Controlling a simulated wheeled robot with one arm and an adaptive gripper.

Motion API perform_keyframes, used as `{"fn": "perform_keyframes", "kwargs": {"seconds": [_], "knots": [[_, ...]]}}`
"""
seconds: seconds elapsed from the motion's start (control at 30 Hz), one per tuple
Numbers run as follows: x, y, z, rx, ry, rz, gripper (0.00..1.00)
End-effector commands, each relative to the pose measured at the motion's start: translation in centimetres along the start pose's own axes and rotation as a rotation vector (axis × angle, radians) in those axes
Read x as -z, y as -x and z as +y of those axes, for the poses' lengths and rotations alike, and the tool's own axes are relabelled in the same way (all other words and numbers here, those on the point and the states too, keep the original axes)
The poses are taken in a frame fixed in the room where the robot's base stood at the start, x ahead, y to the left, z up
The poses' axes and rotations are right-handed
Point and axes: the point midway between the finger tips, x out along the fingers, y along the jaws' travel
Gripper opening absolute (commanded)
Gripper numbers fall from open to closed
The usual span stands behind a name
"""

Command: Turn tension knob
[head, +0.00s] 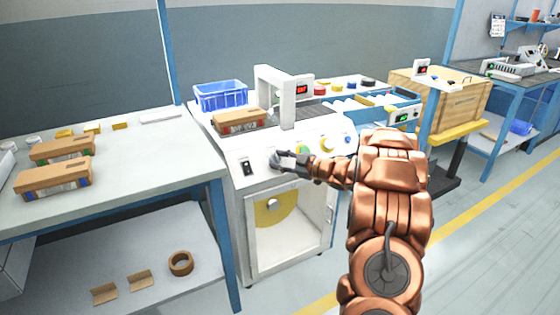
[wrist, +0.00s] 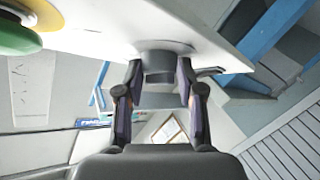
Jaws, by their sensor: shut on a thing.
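The tension knob, a dark grey round knob (wrist: 160,62), sits on the white front panel of the bench machine (head: 288,215). My gripper (head: 283,160) reaches the panel from the right in the head view and hides most of the knob there. In the wrist view my gripper (wrist: 160,78) has one finger on each side of the knob, shut on it. Any mark on the knob's face is not visible.
A blue crate (head: 221,96) and a cardboard-topped box (head: 239,121) stand on top. A table (head: 150,160) adjoins at left.

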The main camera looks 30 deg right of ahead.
Motion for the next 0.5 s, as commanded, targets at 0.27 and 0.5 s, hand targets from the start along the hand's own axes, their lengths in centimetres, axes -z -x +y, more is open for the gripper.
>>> {"fn": "perform_keyframes", "kwargs": {"seconds": [0.27,0.5], "knots": [[-0.03,-0.02,-0.07,0.001,0.0,-0.001,0.6],[-0.02,0.01,-0.01,0.0,0.0,-0.001,0.63]]}}
